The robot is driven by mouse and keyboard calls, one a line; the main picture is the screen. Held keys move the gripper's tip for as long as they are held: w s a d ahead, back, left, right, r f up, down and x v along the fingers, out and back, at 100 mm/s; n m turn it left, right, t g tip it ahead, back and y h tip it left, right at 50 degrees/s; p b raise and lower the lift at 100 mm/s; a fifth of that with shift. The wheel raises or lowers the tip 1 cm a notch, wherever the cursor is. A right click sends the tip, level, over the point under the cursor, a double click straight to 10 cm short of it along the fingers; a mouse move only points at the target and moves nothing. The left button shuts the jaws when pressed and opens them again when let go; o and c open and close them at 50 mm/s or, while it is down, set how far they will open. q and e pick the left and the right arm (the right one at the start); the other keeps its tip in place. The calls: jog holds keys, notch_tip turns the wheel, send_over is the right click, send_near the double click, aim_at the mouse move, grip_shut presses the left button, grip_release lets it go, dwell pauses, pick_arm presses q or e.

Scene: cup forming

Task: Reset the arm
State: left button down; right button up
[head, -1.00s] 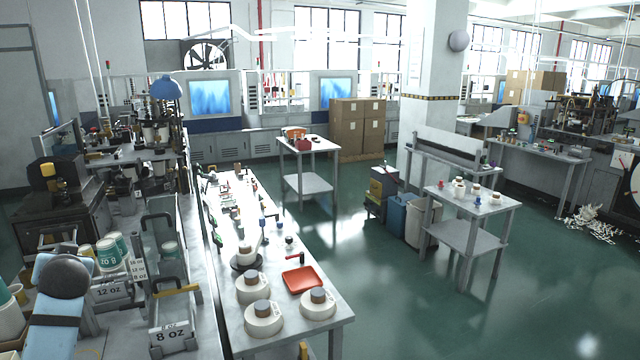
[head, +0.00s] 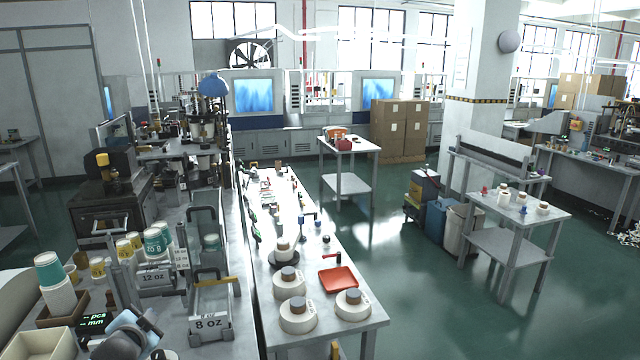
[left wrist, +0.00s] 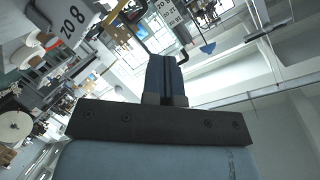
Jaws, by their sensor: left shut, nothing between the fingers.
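My left arm (head: 122,338) shows at the bottom left of the head view, low beside the cup bench, with blue and dark parts. In the left wrist view my left gripper (left wrist: 166,62) points up the picture, its two blue fingers together and nothing between them. A holder labelled 8 oz (head: 208,322) stands to the right of the arm in the head view. My right gripper is in neither current view.
Stacked paper cups (head: 155,243) and a 12 oz holder (head: 156,280) stand on the bench by the arm. A wooden box with cups (head: 62,309) is at left. The long white table (head: 330,318) carries rolls and a red tray (head: 338,279). Green floor (head: 415,290) is open at right.

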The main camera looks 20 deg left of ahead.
pick_arm(q)
jog(key=s+d+f+m+g+h, duration=0.2)
jog(key=s+d+f+h, duration=0.2)
jog(key=s+d+f, duration=0.65)
jog(key=s+d+f+m+g+h, duration=0.1)
jog(key=s+d+f+h, duration=0.4)
jog(key=s+d+f, duration=0.55)
jog(key=s+d+f+n, duration=0.1)
jog(key=d+n, duration=0.4)
jog(key=d, duration=0.7)
jog(key=shift+s+f+t, duration=0.35)
jog(key=shift+t, duration=0.05)
